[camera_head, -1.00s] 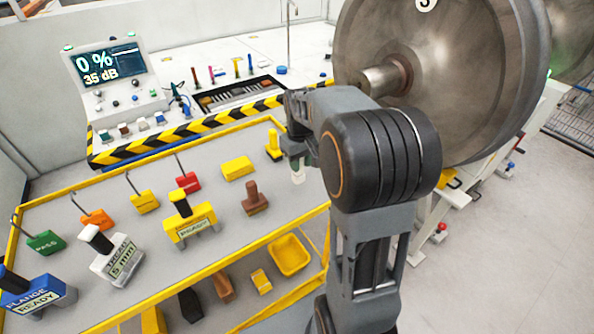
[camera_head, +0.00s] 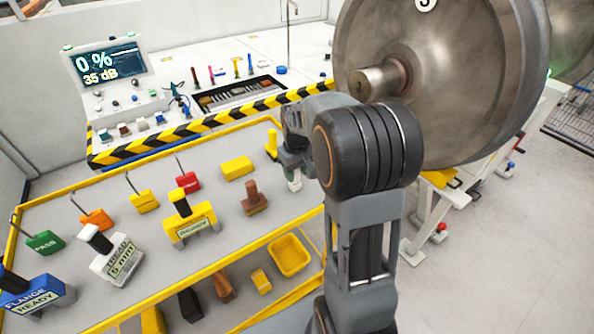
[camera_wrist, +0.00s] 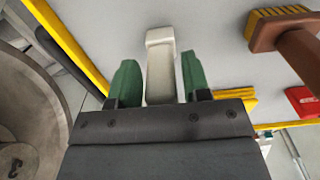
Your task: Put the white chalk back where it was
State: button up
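The white chalk (camera_wrist: 160,68) is a pale upright block between the green fingertips of my gripper (camera_wrist: 160,85) in the wrist view. In the head view the chalk (camera_head: 295,183) shows as a small white end below my gripper (camera_head: 294,168), over the right end of the grey tool table (camera_head: 150,262). I cannot tell whether its lower end touches the table.
A brown-handled brush (camera_head: 254,198), a yellow block (camera_head: 237,167) and an upright yellow piece (camera_head: 271,145) are close by on the left. The large steel wheel (camera_head: 440,80) stands close on the right.

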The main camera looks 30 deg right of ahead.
jog(key=shift+o, duration=0.9)
notch_tip(320, 180, up, 11)
jog(key=shift+p, duration=0.4)
jog(key=shift+r, duration=0.3)
jog(key=s+a+f+t, duration=0.1)
jog(key=s+a+f, duration=0.1)
jog(key=s+a, duration=0.3)
jog(key=s+a+f+m+t, duration=0.1)
jog(key=s+a+f+t, duration=0.1)
jog(key=s, duration=0.8)
jog(key=a+f, duration=0.1)
jog(key=a, duration=0.1)
jog(key=shift+s+a, duration=0.25)
jog(key=shift+a, duration=0.15)
jog(key=shift+f, duration=0.1)
notch_tip(320, 180, up, 3)
jog(key=p, duration=0.2)
jog(key=shift+t+p, duration=0.3)
jog(key=shift+p, duration=0.05)
